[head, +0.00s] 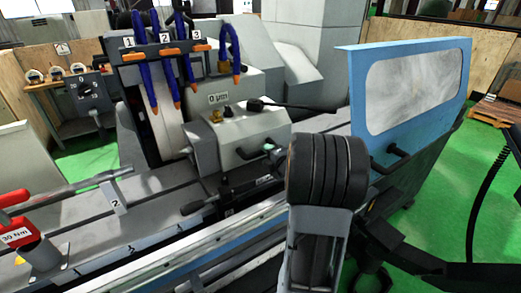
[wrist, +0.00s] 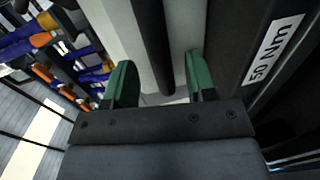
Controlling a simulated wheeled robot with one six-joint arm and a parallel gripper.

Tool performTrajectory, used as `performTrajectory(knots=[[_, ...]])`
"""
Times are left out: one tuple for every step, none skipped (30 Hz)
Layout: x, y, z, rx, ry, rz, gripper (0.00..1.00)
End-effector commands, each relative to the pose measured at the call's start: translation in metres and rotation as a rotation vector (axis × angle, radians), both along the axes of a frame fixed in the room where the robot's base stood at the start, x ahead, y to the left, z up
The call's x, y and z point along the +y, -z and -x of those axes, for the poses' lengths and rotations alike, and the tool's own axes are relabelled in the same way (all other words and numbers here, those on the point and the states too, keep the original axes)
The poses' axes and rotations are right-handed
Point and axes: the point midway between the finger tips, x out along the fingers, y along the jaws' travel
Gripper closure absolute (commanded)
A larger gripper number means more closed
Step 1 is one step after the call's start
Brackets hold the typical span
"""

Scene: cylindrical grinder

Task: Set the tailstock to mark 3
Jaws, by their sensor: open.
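A plate marked 2 (head: 114,198) stands on the bed to the left; I cannot read a mark 3 on the bed. My gripper (wrist: 162,85) is open, its two green fingers apart in the wrist view. A dark bar (wrist: 155,45) shows between or beyond them; I cannot tell whether they touch it. My arm hides part of the bed in the head view.
Blue coolant hoses (head: 178,65) with orange tips hang under labels 1, 2 and 3. A blue guard with a window (head: 415,90) stands at right. A red 30 Nm tool (head: 18,235) is at lower left. A 50 Nm label (wrist: 277,48) is close by my gripper.

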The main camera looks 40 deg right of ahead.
Motion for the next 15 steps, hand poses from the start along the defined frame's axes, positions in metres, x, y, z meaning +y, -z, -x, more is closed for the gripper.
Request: performTrajectory(knots=[[0.000, 0.001, -0.009, 0.001, -0.003, -0.001, 0.49], [0.000, 0.002, -0.014, 0.001, -0.003, -0.001, 0.49], [-0.001, 0.003, -0.020, 0.001, -0.002, -0.001, 0.49], [-0.001, 0.004, -0.024, 0.002, -0.002, -0.001, 0.49], [-0.001, 0.005, -0.028, 0.002, -0.002, -0.001, 0.49], [-0.002, 0.005, -0.032, 0.001, -0.001, -0.001, 0.49], [-0.002, 0.006, -0.035, 0.001, -0.001, 0.000, 0.49], [-0.002, 0.006, -0.038, 0.001, -0.001, 0.000, 0.49], [-0.002, 0.007, -0.041, 0.001, -0.001, 0.000, 0.49], [-0.002, 0.008, -0.043, 0.001, -0.001, 0.000, 0.49], [-0.002, 0.008, -0.045, 0.000, 0.000, 0.000, 0.49], [-0.003, 0.008, -0.047, 0.000, 0.000, 0.000, 0.49], [-0.003, 0.009, -0.048, 0.000, 0.000, 0.000, 0.49], [-0.003, 0.009, -0.049, 0.000, 0.000, 0.000, 0.49], [-0.003, 0.009, -0.050, 0.000, 0.000, 0.000, 0.49]])
